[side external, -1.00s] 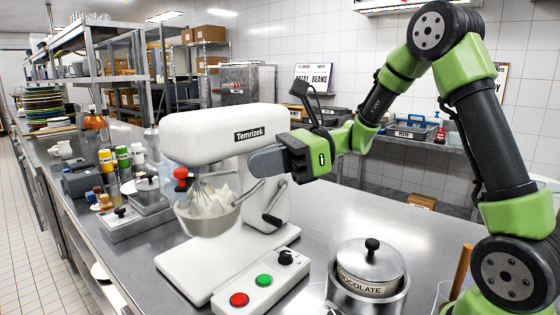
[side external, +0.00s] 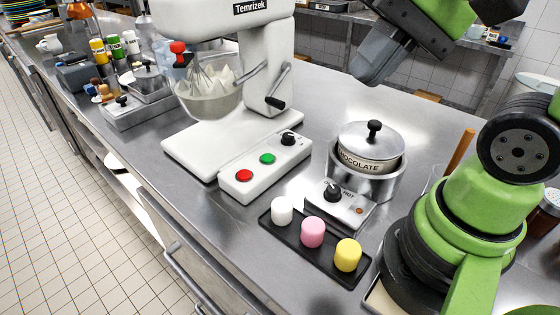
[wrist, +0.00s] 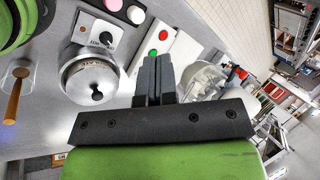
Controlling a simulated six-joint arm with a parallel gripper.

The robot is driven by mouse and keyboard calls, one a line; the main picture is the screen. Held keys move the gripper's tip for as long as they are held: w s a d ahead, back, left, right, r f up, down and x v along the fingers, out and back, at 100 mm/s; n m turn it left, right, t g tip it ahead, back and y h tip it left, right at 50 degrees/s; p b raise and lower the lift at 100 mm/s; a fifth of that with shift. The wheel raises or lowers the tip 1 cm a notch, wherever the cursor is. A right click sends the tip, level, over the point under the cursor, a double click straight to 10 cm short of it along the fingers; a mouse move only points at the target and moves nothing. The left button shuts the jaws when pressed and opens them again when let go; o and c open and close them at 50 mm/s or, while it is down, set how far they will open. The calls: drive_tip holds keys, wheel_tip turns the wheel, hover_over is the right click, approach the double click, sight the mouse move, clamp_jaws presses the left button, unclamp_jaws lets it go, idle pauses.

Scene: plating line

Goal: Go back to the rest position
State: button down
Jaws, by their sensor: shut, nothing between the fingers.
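My gripper (side external: 374,70) is at the top of the side external view, above the counter and to the right of the white stand mixer (side external: 262,60). Its fingers point down and to the left, clear of the mixer. In the wrist view its fingers (wrist: 153,68) lie together with nothing between them.
A chocolate pot (side external: 368,162) sits on a warmer with a knob. A dark tray (side external: 361,278) holds white, pink and yellow cylinders. The mixer's control box (side external: 262,168) has red and green buttons.

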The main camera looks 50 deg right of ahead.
drive_tip(key=n+t+h, duration=0.1)
drive_tip(key=s+d+r+n+t, duration=0.1)
drive_tip(key=d+n+t+h, duration=0.1)
drive_tip(key=n, duration=0.1)
drive_tip(key=shift+s+d+r+h, duration=0.15)
drive_tip(key=shift+s+r+h, duration=0.1)
drive_tip(key=shift+s+h, duration=0.05)
idle(2.8)
